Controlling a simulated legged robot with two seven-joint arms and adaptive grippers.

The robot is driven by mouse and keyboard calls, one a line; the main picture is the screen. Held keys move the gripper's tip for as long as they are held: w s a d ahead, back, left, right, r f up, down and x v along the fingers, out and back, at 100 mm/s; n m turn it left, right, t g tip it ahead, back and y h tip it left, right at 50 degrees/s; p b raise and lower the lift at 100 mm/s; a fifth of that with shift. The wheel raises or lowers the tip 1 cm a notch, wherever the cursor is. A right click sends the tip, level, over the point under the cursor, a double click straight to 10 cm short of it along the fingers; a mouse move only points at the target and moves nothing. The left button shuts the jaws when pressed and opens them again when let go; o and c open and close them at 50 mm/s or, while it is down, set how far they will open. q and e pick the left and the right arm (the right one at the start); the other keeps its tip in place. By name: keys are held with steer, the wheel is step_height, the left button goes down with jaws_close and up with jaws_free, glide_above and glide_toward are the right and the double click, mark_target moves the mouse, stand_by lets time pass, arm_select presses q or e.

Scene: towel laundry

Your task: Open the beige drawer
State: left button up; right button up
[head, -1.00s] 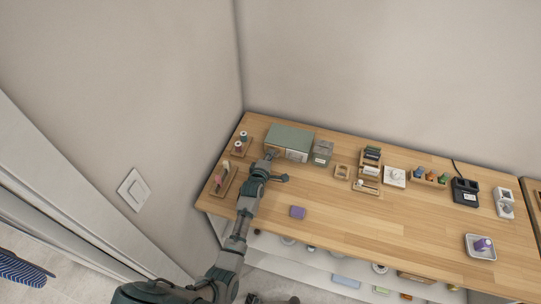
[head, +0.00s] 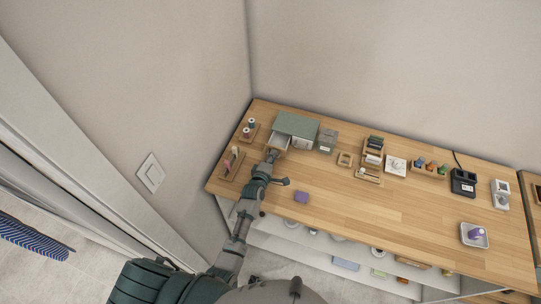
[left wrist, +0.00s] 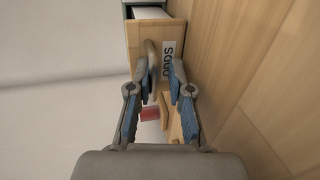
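The beige drawer (head: 279,141) sticks out partway from the left front of a green-topped box (head: 297,124) at the back of the desk. In the left wrist view its wooden front (left wrist: 137,38) has a label reading "ODDS" and a curved handle (left wrist: 152,58); a strip of its pale inside shows behind the front. My left gripper (head: 272,155) is at the drawer front. In the left wrist view the fingertips (left wrist: 160,72) stand apart, with the handle close to the left finger; contact is unclear. My right gripper is not in view.
A spool holder (head: 248,131) and a wooden tray (head: 231,164) stand left of the drawer. A grey-green box (head: 327,139) stands to its right. A purple block (head: 301,197) lies near the front edge. Bare desk lies in front of the boxes.

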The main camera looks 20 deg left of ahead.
arm_select(q)
steer(key=shift+s+d+r, duration=0.1)
steer(key=shift+r, duration=0.05)
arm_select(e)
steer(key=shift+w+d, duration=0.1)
arm_select(q)
steer(key=shift+s, duration=0.1)
steer(key=v, duration=1.1)
steer(key=shift+s, duration=0.2)
steer(key=shift+s+d, duration=0.2)
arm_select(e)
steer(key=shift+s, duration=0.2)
arm_select(q)
steer(key=shift+a, duration=0.2)
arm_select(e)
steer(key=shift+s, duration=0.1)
